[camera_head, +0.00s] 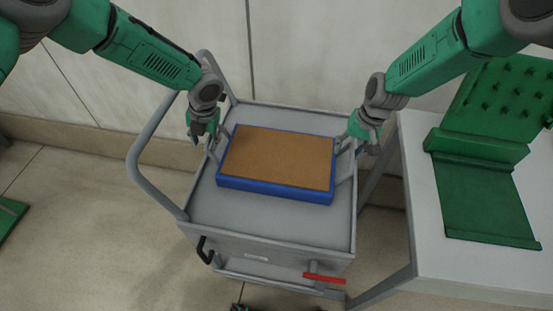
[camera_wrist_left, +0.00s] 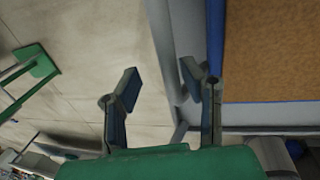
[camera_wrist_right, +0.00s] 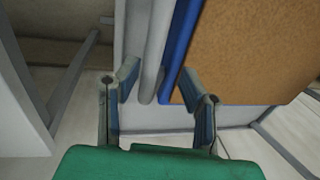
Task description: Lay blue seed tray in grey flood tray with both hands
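The blue seed tray (camera_head: 275,188), filled level with brown material, lies flat within the rim of the grey flood tray (camera_head: 270,225) on top of a cart. I cannot tell whether its underside touches the floor everywhere. My left gripper (camera_head: 204,140) is at the seed tray's left end, fingers apart; in the left wrist view (camera_wrist_left: 160,85) the grey rim shows between them and the blue edge (camera_wrist_left: 214,40) lies beside the right finger. My right gripper (camera_head: 362,145) is at the right end, also open; its fingers (camera_wrist_right: 158,85) stand apart near the blue edge (camera_wrist_right: 180,50).
The cart has a grey push handle (camera_head: 140,150) at left and a red lever (camera_head: 324,279) at the front. A white table (camera_head: 440,270) with a green stand (camera_head: 485,195) is at right. Bare floor (camera_head: 90,220) lies at left, with a wall behind.

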